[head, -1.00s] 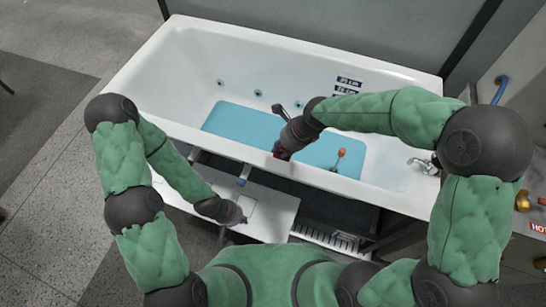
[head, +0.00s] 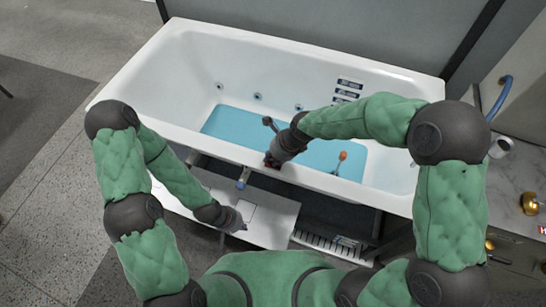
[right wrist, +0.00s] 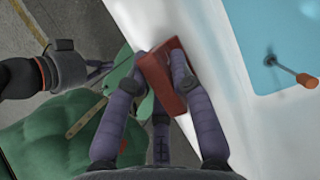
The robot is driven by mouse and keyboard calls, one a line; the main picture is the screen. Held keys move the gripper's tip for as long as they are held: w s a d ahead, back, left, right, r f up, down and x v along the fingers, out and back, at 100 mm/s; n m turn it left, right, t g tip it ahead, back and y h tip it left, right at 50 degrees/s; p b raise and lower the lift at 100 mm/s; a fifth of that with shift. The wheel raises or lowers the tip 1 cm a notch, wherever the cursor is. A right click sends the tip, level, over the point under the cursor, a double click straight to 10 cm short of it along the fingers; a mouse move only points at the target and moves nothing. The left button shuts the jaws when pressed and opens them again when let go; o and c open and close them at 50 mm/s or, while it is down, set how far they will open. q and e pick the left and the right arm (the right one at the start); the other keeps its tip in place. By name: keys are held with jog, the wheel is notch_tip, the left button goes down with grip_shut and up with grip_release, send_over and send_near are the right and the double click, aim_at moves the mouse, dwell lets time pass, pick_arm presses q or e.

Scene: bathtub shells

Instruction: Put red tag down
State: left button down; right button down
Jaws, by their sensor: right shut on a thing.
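The red tag (right wrist: 158,82) is a flat red block between the fingers of my right gripper (right wrist: 164,62) in the right wrist view. The gripper is shut on it, against the white front rim of the tub. Whether the tag touches the rim, I cannot tell. In the head view my right gripper (head: 271,162) is over the front rim of the bathtub (head: 190,140), and only a small dark red bit of the tag shows. My left gripper (head: 240,225) is low over the white panel in front of the tub; its fingers are too small to read.
A slotted drain grate (head: 325,240) lies in front.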

jog(key=c, duration=1.1)
grip_release()
jog(key=shift+f, duration=0.1)
jog(key=p+v, duration=0.4)
jog(key=v, duration=0.8)
